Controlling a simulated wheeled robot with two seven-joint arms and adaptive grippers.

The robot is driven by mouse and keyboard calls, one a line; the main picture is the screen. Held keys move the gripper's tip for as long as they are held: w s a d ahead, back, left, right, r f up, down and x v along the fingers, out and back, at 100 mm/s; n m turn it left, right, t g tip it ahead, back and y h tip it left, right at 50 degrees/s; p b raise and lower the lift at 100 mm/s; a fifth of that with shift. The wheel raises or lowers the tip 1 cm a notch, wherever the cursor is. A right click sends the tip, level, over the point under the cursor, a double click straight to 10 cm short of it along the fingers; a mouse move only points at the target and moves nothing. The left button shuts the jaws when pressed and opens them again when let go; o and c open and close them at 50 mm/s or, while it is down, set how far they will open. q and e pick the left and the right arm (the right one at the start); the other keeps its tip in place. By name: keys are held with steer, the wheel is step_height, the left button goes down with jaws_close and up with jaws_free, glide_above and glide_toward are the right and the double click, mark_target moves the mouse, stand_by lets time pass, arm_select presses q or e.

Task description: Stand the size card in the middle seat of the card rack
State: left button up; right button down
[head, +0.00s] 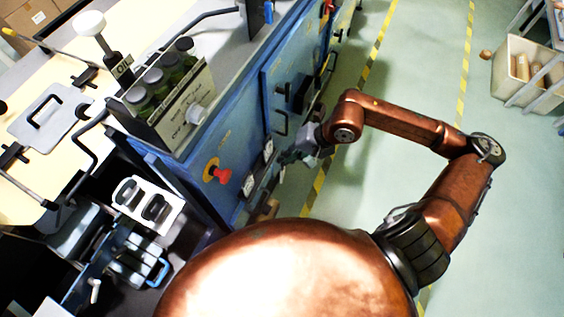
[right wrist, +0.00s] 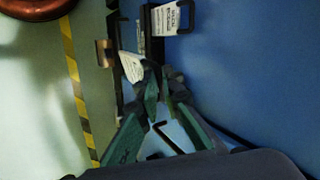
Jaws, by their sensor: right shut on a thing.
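My right gripper (head: 291,157) reaches in beside the blue machine front. In the right wrist view its green fingers (right wrist: 161,92) are closed together at the tips. A white card with small print, the size card (right wrist: 132,67), shows tilted at the fingertips, and the fingers appear shut on it. The dark card rack (right wrist: 114,38) runs along the blue wall just beyond. Whether the card touches the rack, and which seat it faces, I cannot tell. My left gripper is not in view.
Another white printed card (right wrist: 166,19) with a black loop stands at the far end by the blue wall. The blue machine (head: 232,150) carries a red knob (head: 223,176) on its front. Green floor with yellow-black tape (head: 375,55) is open to the right.

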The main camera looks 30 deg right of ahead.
steer(key=m+b, duration=0.1)
steer(key=a+m+t+h+b, duration=0.1)
steer(key=m, duration=0.1)
steer(key=shift+s+a+r+b, duration=0.1)
steer(key=shift+s+b, duration=0.15)
steer(key=shift+b, duration=0.15)
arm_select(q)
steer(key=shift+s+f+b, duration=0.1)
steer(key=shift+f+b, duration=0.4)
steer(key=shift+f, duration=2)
arm_select(e)
steer(key=w+a+f, duration=0.4)
steer(key=w+a, duration=0.1)
steer(key=w, duration=0.2)
steer(key=shift+w+a, duration=0.15)
steer(key=shift+a, duration=0.15)
arm_select(q)
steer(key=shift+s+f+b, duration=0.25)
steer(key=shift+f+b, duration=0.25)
steer(key=shift+b, duration=0.05)
arm_select(e)
steer(key=shift+f, duration=0.6)
